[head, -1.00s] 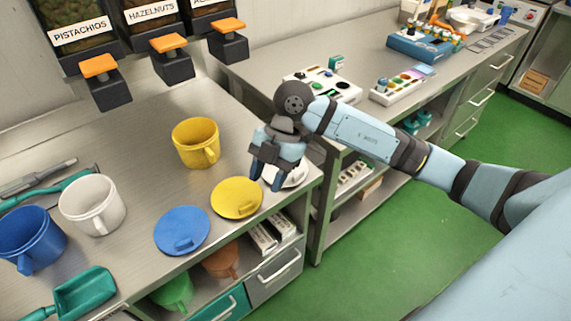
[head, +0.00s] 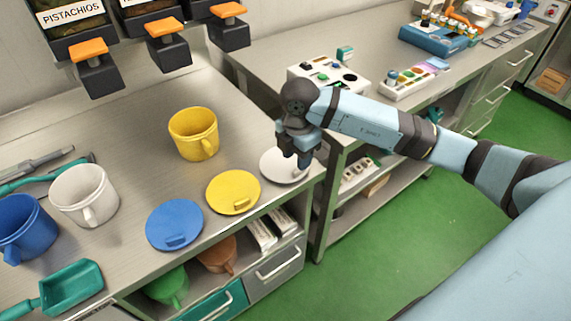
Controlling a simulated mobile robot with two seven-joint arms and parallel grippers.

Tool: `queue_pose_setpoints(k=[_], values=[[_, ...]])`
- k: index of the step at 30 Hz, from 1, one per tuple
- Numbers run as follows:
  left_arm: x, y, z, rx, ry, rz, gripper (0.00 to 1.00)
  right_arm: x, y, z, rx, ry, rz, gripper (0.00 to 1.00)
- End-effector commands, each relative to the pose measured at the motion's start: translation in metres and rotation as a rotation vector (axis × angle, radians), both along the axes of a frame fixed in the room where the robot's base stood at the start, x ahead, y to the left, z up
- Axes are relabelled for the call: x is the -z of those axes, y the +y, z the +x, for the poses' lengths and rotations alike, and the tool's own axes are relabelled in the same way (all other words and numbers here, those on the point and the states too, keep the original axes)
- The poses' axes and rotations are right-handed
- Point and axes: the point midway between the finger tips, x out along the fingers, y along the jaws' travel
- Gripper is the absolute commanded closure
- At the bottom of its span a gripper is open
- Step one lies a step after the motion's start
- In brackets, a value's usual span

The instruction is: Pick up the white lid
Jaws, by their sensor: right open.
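The white lid (head: 277,170) lies flat near the right front corner of the steel counter, right of the yellow lid. My right gripper (head: 303,165) points down over the right part of the white lid and hides some of it, including any handle there. Its jaws are open; I cannot tell whether the fingertips touch the lid. My left gripper is not in view.
The yellow lid (head: 233,192) and blue lid (head: 174,225) lie to the left. A control box (head: 328,79) sits on the adjoining counter.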

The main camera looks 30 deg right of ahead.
Motion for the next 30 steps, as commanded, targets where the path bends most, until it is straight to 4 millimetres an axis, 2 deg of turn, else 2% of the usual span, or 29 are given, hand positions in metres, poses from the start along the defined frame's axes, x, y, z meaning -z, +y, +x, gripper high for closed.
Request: queue_pose_setpoints(k=[5, 12, 20, 25, 26, 30], values=[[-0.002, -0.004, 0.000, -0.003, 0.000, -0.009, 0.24, 0.014, 0.002, -0.001, 0.000, 0.003, 0.000, 0.57], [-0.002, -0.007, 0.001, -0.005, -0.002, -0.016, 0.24, 0.049, 0.004, -0.001, 0.000, 0.003, 0.000, 0.57], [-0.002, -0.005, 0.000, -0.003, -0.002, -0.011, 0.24, 0.052, 0.004, 0.000, 0.000, 0.000, 0.000, 0.57], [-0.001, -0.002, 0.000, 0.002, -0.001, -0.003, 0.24, 0.052, 0.004, 0.000, 0.000, 0.000, 0.000, 0.96], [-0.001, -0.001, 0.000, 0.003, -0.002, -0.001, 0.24, 0.052, 0.004, 0.000, 0.000, 0.000, 0.000, 1.00], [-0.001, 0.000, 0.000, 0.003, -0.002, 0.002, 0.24, 0.052, 0.004, 0.000, 0.000, 0.000, 0.000, 1.00]])
